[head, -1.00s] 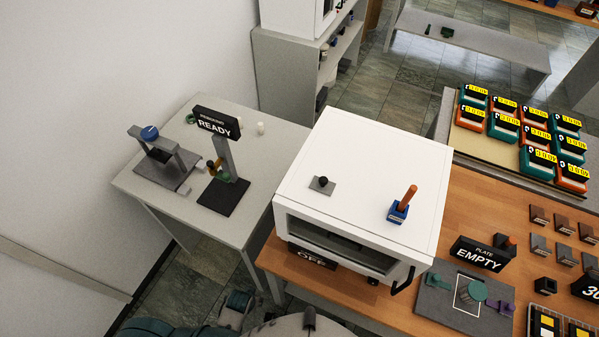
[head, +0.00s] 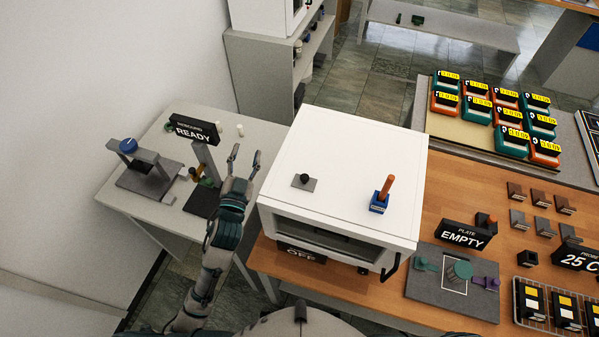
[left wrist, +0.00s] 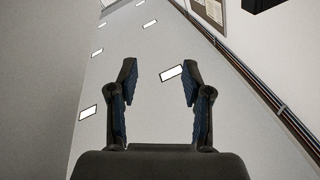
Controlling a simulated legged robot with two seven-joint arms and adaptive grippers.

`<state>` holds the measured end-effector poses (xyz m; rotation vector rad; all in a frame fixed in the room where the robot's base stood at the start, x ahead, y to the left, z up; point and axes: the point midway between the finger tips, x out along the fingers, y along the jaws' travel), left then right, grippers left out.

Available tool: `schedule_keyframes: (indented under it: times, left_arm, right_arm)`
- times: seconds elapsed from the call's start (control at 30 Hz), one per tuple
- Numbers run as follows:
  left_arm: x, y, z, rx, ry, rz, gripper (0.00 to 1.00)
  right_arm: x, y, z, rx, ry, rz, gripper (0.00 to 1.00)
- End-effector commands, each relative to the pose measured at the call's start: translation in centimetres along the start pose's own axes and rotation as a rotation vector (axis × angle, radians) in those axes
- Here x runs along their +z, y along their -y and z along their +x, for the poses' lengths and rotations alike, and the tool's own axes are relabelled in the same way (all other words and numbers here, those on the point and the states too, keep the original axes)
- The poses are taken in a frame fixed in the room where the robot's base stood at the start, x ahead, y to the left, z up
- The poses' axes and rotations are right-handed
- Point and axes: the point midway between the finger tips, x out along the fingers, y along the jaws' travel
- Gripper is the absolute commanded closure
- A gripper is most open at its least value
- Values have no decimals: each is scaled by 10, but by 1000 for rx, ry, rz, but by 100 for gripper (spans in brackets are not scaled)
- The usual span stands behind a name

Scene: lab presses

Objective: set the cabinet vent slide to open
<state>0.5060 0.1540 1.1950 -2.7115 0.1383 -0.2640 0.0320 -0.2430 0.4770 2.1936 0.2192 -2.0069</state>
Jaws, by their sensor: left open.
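The white cabinet (head: 345,150) stands on the wooden bench with its glass front toward me. On its top, a small grey plate with a black knob (head: 304,180) looks like the vent slide; I cannot read any marking on it. A blue block with an upright orange handle (head: 383,196) stands to its right. My left gripper (head: 244,160) is open and empty, pointing up, left of the cabinet and apart from the knob. In the left wrist view its fingers (left wrist: 159,85) are spread with only wall and ceiling behind. My right gripper is not in view.
A grey side table (head: 258,135) with a READY sign and a small press stands at the left. On the bench at the right are an EMPTY sign (head: 463,236) and a grey plate fixture. An OFF sign is partly hidden under the cabinet's front. Most of the cabinet top is clear.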

Motion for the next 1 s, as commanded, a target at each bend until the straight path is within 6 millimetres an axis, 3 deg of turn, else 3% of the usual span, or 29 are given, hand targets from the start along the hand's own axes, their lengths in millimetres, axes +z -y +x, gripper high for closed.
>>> schedule_keyframes:
  times: [0.03, 0.07, 0.1, 0.2, 0.3, 0.4, 0.5, 0.57, 0.73, 0.77, 0.9, 1.0]
  left_arm:
    - [-57, 7, 16, -15, -198, 63, 51]
    - [-95, 8, 21, -20, -334, 110, 51]
    - [-147, 6, 21, -18, -528, 182, 51]
    - [-257, -19, -9, 30, -1008, 405, 51]
    - [-316, -59, -60, 145, -1439, 684, 51]
    - [-321, -98, -100, 336, -1783, 1033, 51]
    - [-290, -114, -110, 602, -1987, 1428, 51]
    - [-268, -108, -104, 780, -2025, 1662, 51]
    - [-228, -52, -72, 1229, -1886, 2167, 51]
    - [-225, -42, -68, -1270, 1820, -2192, 51]
    - [-219, -13, -58, -1348, 1578, -2189, 51]
    - [-213, -11, -56, -1366, 1534, -2183, 51]
  right_arm:
    - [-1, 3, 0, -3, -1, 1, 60]
    - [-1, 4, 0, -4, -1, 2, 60]
    - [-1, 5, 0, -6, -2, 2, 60]
    - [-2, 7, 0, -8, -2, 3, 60]
    - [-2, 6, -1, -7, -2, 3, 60]
    - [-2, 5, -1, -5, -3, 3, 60]
    - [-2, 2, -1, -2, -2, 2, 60]
    - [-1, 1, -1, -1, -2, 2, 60]
    - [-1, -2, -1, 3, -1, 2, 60]
    - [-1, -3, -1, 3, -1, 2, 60]
    - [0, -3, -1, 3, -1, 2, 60]
    - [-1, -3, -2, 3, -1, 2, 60]
